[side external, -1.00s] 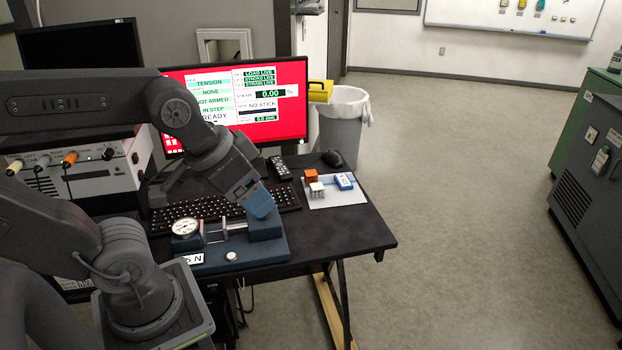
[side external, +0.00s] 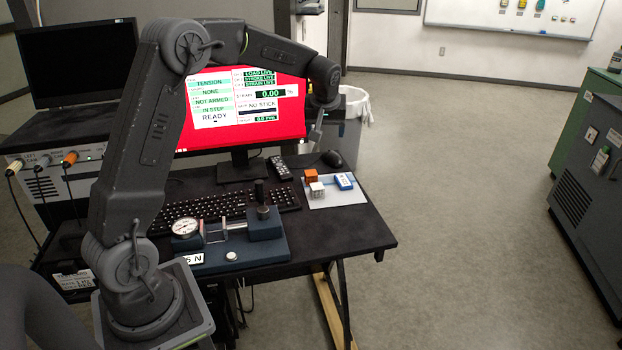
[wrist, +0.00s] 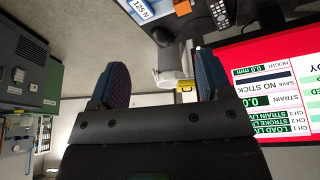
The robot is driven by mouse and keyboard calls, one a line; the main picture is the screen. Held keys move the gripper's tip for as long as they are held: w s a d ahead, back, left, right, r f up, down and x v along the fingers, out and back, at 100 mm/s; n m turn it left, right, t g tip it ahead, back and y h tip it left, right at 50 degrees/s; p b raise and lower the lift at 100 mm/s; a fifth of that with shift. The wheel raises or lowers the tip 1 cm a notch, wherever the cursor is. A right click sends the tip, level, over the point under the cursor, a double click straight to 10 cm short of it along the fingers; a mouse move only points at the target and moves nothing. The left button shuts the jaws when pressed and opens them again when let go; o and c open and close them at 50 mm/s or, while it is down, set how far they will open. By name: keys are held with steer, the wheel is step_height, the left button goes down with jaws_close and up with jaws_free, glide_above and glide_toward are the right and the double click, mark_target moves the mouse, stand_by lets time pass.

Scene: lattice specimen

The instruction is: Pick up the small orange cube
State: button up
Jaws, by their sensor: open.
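The small orange cube (side external: 311,175) sits on a pale mat (side external: 348,203) at the right of the desk, in the side view. A white gridded cube (side external: 317,189) is just in front of it, and a blue-and-white block (side external: 344,181) lies to its right. My gripper (side external: 316,133) is raised near the right edge of the monitor, above and apart from the cubes. In the wrist view my gripper (wrist: 158,82) has its two fingers wide apart with nothing between them.
The monitor (side external: 245,105) stands close to my gripper. A keyboard (side external: 235,203), a remote (side external: 280,167), a mouse (side external: 332,158) and a blue test rig with a dial (side external: 185,228) occupy the desk. A bin (side external: 345,135) stands behind it.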

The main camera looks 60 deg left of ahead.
steer(key=w+a+f+n+g, duration=0.1)
steer(key=w+a+f+n, duration=0.25)
steer(key=a+f, duration=0.7)
glide_above(311, 174)
steer(key=d, duration=0.2)
steer(key=shift+y, duration=0.4)
steer(key=f, duration=0.8)
steer(key=shift+s+d, duration=0.1)
steer(key=shift+s, duration=0.15)
steer(key=shift+x, duration=3.15)
steer(key=shift+s, duration=0.1)
steer(key=c, duration=1)
steer(key=shift+r, duration=0.15)
